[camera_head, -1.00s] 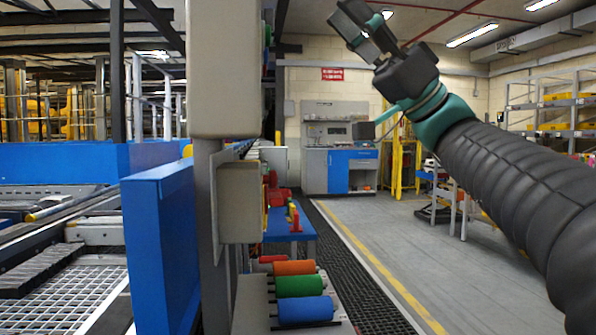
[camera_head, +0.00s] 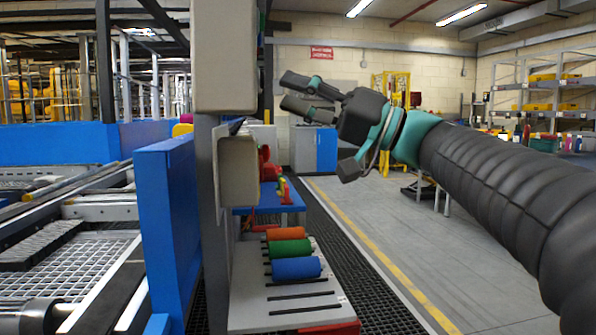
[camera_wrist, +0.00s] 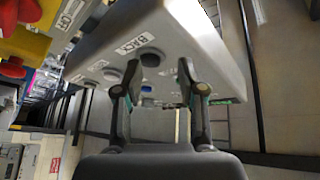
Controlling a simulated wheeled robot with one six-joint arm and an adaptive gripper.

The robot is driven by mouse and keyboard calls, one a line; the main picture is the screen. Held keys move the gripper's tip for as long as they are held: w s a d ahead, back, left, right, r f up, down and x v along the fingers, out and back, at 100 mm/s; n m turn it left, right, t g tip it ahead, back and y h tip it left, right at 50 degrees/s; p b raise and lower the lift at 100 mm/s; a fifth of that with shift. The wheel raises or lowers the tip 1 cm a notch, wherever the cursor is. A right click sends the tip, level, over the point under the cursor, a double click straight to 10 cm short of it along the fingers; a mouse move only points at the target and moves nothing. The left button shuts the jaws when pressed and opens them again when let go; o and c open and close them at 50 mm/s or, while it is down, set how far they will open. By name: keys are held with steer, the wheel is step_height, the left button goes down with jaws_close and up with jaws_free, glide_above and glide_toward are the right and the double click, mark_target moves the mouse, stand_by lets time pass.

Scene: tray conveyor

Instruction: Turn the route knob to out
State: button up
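In the wrist view a pale grey control box (camera_wrist: 195,40) fills the upper middle, seen tilted. Its face carries a label reading BACK (camera_wrist: 136,44) with a dark round control (camera_wrist: 152,57) beside it, and further small controls and labels along the face. I cannot tell which control is the route knob; no label reading OUT is legible. My gripper (camera_wrist: 150,78) is open and empty, its fingers spread in front of this face, apart or touching unclear. In the head view my gripper (camera_head: 286,91) points left towards the upper grey box (camera_head: 225,55), whose control face is hidden.
A red and yellow control (camera_wrist: 22,50) and an OFF label (camera_wrist: 68,15) show at upper left in the wrist view. A lower beige box (camera_head: 237,172) is on the grey post (camera_head: 206,215). Below lie orange, green and blue rollers (camera_head: 296,268). Open floor is on the right.

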step_height(320, 180, down, 12)
steer(key=w+m+t+h, duration=0.1)
steer(key=m+h, duration=0.3)
steer(key=h, duration=0.1)
steer(key=shift+w+a+m+t, duration=0.15)
steer(key=shift+a+m+t, duration=0.15)
steer(key=shift+t, duration=0.1)
steer(key=shift+r, duration=0.15)
